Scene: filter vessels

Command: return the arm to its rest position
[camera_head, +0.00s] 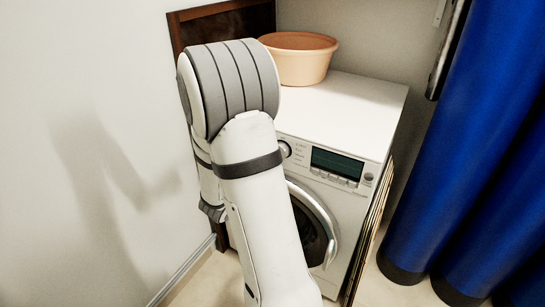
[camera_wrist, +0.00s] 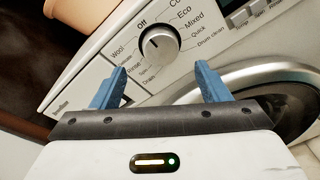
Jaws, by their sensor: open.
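My arm stands raised in the middle of the head view, in front of the left part of a white washing machine (camera_head: 347,115). My gripper (camera_wrist: 162,78) shows in the wrist view with its two blue fingers apart and nothing between them. The fingers point toward the machine's control panel, and the dial (camera_wrist: 160,44) appears just beyond the gap between them. I cannot tell how far the fingertips are from the panel. The gripper itself is hidden behind the arm in the head view.
A terracotta-coloured tub (camera_head: 300,60) stands on top of the machine at the back. A white wall (camera_head: 80,120) is close on the left. A blue curtain (camera_head: 475,150) hangs on the right. The machine's round door (camera_head: 312,222) is partly hidden by my arm.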

